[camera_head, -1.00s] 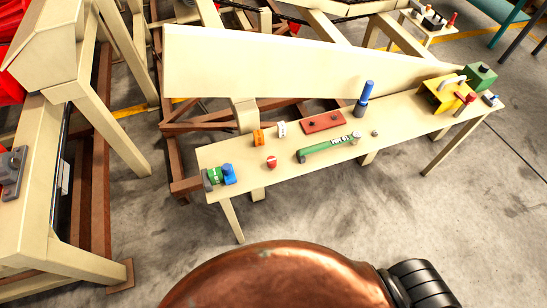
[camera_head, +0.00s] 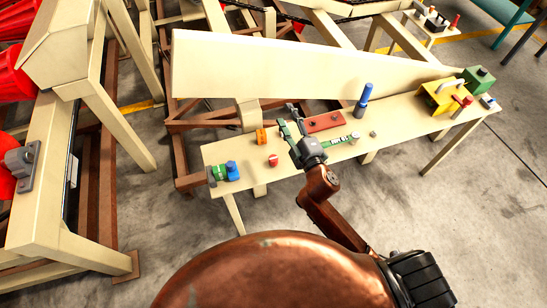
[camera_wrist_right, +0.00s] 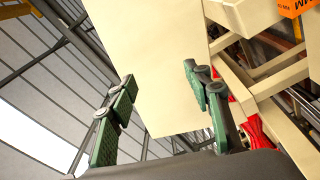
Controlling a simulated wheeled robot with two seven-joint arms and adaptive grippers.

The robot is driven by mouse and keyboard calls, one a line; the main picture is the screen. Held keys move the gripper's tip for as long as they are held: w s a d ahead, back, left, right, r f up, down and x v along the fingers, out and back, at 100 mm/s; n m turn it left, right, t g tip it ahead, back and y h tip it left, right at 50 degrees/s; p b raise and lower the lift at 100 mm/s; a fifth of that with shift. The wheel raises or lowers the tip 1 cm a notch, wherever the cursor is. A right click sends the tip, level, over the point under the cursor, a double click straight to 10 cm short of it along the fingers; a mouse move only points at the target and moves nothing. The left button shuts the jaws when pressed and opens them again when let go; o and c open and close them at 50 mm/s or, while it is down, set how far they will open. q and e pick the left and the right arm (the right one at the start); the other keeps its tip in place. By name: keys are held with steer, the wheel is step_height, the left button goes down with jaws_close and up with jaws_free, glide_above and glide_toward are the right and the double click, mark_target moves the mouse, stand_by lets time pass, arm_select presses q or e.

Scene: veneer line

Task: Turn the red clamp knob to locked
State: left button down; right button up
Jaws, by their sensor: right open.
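A small round red knob (camera_head: 273,160) with a pale mark across it sits near the front edge of the cream bench (camera_head: 222,155), left of centre. Another red-topped knob (camera_head: 464,100) stands by the yellow box at the bench's right end; I cannot tell for sure which is the clamp knob. My right gripper (camera_head: 287,118) is open and empty, above the bench, up and right of the round red knob and apart from it. In the right wrist view its two green-padded fingers (camera_wrist_right: 163,105) are spread, with no knob between them. My left gripper is not in view.
A green tool (camera_head: 346,139) lies partly hidden behind my right gripper. A red plate (camera_head: 325,122), an upright blue handle (camera_head: 364,96), an orange block (camera_head: 262,136), a green-and-blue part (camera_head: 225,172) and a yellow box (camera_head: 436,98) stand on the bench. A tall cream panel (camera_head: 300,72) rises behind.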

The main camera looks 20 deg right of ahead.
steer(key=s+a+r+n+g+y, duration=0.1)
steer(key=a+r+n+g+y, duration=0.25)
steer(key=a+n+y, duration=0.55)
steer(key=s+a+r+n+g+y, duration=0.15)
steer(key=a+r+n+y, duration=0.3)
steer(key=a+n, duration=0.75)
steer(key=s+a+f+n+g, duration=0.4)
steer(key=a+f+n+g, duration=0.3)
steer(key=a+n+g, duration=0.2)
steer(key=n+g+h, duration=0.4)
steer(key=n+h, duration=0.5)
steer(key=h, duration=0.7)
glide_above(274, 158)
step_height(274, 158, down, 17)
steer(key=shift+w+a+r, duration=0.1)
step_height(274, 158, down, 6)
steer(key=shift+f, duration=0.75)
